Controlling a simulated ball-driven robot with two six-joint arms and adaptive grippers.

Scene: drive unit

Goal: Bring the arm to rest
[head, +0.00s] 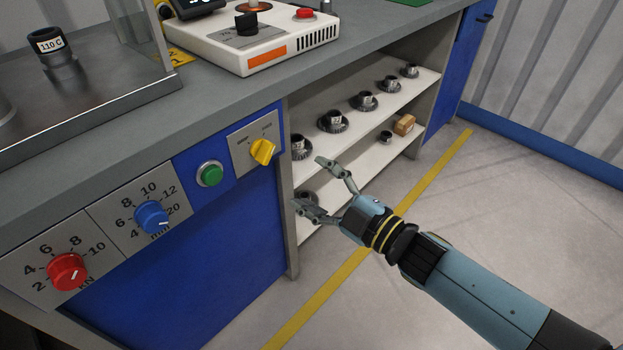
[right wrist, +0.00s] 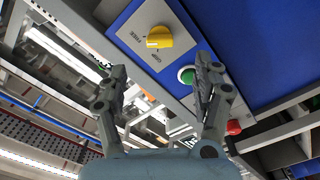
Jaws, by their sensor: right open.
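My right gripper (head: 312,184) is open and empty in front of the bench's open shelf bay in the head view. Its two fingers also show spread apart in the right wrist view (right wrist: 160,80). The right arm comes in from the lower right. The yellow knob (head: 262,151) on the bench front is up and left of the gripper, apart from it. In the right wrist view the yellow knob (right wrist: 159,37) and the green button (right wrist: 187,75) lie beyond the fingers. My left gripper is not in view.
The shelf (head: 350,143) holds several dark geared parts and a small brown box (head: 404,124). The panel has a red dial (head: 67,271), a blue dial (head: 151,217) and a green button (head: 209,174). A white device (head: 262,45) stands on the worktop. Floor to the right is clear.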

